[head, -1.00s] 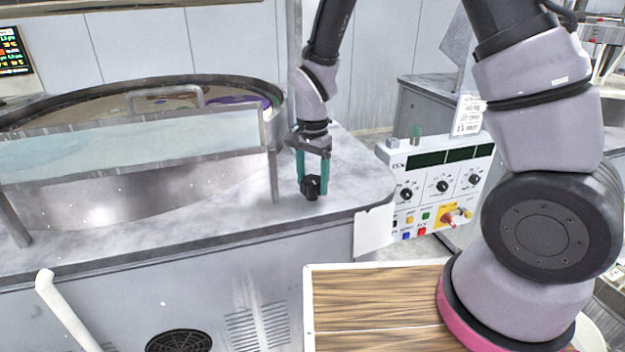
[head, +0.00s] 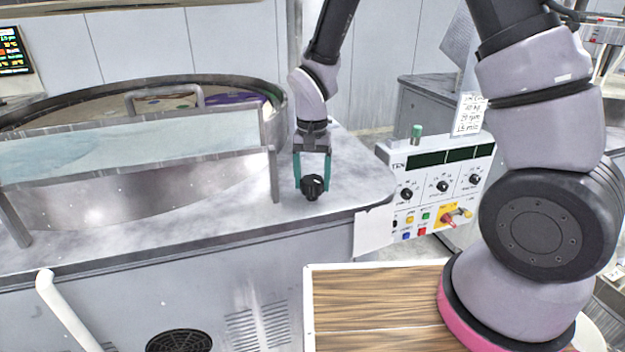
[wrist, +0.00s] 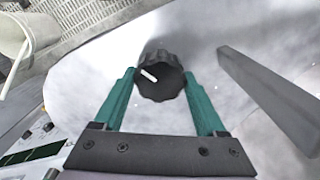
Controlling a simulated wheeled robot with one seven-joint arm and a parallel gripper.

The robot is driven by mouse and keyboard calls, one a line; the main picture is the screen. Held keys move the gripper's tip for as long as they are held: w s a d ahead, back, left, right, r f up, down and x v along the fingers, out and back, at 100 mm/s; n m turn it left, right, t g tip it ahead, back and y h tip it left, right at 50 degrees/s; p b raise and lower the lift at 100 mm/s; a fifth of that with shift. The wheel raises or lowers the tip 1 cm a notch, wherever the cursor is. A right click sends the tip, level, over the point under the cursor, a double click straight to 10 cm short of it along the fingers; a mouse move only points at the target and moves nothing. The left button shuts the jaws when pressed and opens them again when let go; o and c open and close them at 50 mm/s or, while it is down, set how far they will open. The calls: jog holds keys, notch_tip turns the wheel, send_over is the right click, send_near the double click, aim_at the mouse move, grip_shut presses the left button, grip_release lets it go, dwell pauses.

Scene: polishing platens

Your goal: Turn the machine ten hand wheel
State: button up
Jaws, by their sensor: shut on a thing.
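The hand wheel (head: 312,188) is a small black lobed knob on the grey machine top, near its right front corner. In the wrist view the hand wheel (wrist: 160,76) shows a white pointer mark aimed to the upper left. My gripper (head: 312,182) reaches down from above with its two green fingers on either side of the wheel. In the wrist view the fingers of my gripper (wrist: 159,82) flank the wheel left and right, shut on it. The wheel's lower edge is close to the fingertips.
A large round polishing basin (head: 150,195) with a clear front guard (head: 130,150) stands left of the wheel; a metal post (head: 273,175) is close by. A control panel (head: 440,185) with knobs and buttons is to the right. A wooden board (head: 375,310) is in front.

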aim_at(312, 179)
jog(key=n, duration=1.1)
jog(key=shift+a+n, duration=0.1)
jog(key=shift+n, duration=0.3)
dwell(0.4)
jog(key=o, duration=1.3)
notch_tip(312, 179, up, 11)
jog(key=shift+f, duration=0.1)
